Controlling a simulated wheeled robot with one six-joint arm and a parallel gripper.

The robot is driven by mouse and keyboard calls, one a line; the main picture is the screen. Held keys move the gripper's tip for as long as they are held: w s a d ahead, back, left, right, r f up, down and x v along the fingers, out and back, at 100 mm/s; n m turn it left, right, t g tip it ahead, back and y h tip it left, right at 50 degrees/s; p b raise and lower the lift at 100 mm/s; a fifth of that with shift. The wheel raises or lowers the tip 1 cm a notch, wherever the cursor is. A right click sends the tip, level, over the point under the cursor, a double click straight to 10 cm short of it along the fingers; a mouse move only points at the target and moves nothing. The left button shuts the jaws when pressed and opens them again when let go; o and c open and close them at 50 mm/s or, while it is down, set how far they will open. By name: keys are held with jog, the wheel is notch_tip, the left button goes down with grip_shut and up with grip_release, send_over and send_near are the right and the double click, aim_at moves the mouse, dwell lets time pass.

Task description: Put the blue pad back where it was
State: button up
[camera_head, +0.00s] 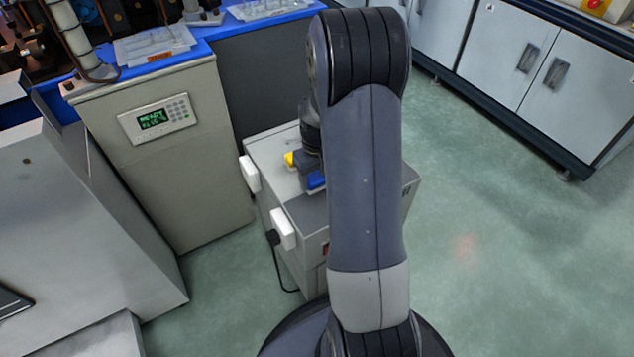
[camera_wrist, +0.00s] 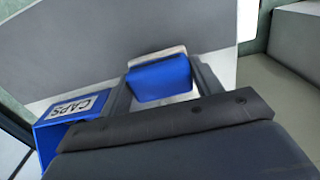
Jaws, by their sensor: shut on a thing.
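The blue pad (camera_wrist: 160,80) is between the two dark fingers of my gripper (camera_wrist: 161,88) in the wrist view, with a pale layer along its far edge. My gripper is shut on it, above a flat grey and white surface (camera_wrist: 80,62). I cannot tell whether the pad touches that surface. In the head view my arm hides most of my gripper. A small blue patch (camera_head: 316,180) shows beside the arm, but I cannot tell whether it is the pad.
A blue box labelled CAPS (camera_wrist: 55,133) lies left of my gripper in the wrist view. In the head view a grey cabinet (camera_head: 270,150) with white handles stands under my arm. A workbench (camera_head: 160,160) with a display is at left. Green floor is clear at right.

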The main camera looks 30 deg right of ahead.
aim_at(317, 176)
jog(key=shift+f, duration=0.7)
jog(key=shift+f, duration=0.15)
jog(key=o, duration=0.9)
jog(key=shift+o, duration=0.2)
notch_tip(317, 176, up, 12)
jog(key=p, duration=0.3)
jog(key=shift+r+p, duration=0.2)
jog(key=shift+p, duration=0.1)
